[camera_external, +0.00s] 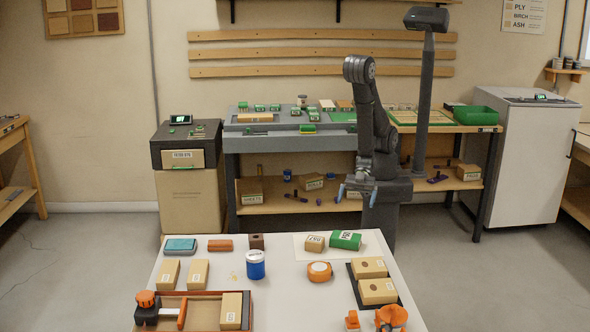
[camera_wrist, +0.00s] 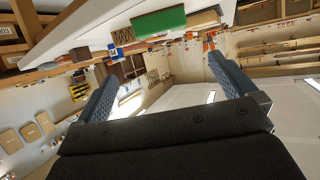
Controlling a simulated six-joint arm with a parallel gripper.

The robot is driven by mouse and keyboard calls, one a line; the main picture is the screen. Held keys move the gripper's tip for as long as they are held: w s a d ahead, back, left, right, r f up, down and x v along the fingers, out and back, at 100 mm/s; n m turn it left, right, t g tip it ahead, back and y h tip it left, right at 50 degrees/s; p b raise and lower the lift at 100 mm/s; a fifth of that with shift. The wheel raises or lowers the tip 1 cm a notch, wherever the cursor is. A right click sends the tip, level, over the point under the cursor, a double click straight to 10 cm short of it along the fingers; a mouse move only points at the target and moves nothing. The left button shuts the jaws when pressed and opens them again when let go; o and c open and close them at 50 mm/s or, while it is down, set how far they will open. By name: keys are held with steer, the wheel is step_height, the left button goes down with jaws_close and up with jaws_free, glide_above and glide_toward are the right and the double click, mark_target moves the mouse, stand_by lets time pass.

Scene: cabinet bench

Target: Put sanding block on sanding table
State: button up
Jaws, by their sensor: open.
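My gripper (camera_external: 357,194) hangs open and empty, with blue fingertips, beyond the far edge of the white front table. In the wrist view its fingers (camera_wrist: 162,68) are spread wide with nothing between them. A green block with a white label (camera_external: 345,240) lies at the white table's far edge, right of centre, below my gripper in the picture. A green block also shows in the wrist view (camera_wrist: 160,22). It may be the sanding block; the label is too small to read surely. The grey bench (camera_external: 290,143) behind my arm may be the sanding table; I cannot tell for certain.
The white table (camera_external: 290,292) also holds a tan block (camera_external: 315,243), a blue can (camera_external: 255,264), an orange tape measure (camera_external: 320,271), a teal-topped block (camera_external: 180,247) and a wooden tray (camera_external: 203,311). Several small green items sit on the grey bench. A dark post (camera_external: 426,100) rises behind my arm.

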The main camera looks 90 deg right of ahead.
mark_target(347, 234)
steer(key=x, duration=1.7)
steer(key=shift+s+a+r, duration=0.1)
steer(key=shift+a, duration=0.05)
steer(key=c, duration=0.8)
steer(key=shift+r, duration=0.75)
steer(key=r, duration=0.3)
steer(key=shift+w+d+r, duration=0.1)
steer(key=shift+w+d, duration=0.2)
steer(key=shift+d, duration=0.05)
steer(key=w+d+r, duration=0.1)
steer(key=d+r, duration=0.1)
steer(key=d, duration=0.1)
steer(key=w+d+r, duration=0.2)
steer(key=d, duration=0.1)
steer(key=w+d+r, duration=0.2)
steer(key=d, duration=0.1)
steer(key=shift+w+d+r, duration=0.15)
steer(key=shift+d, duration=0.05)
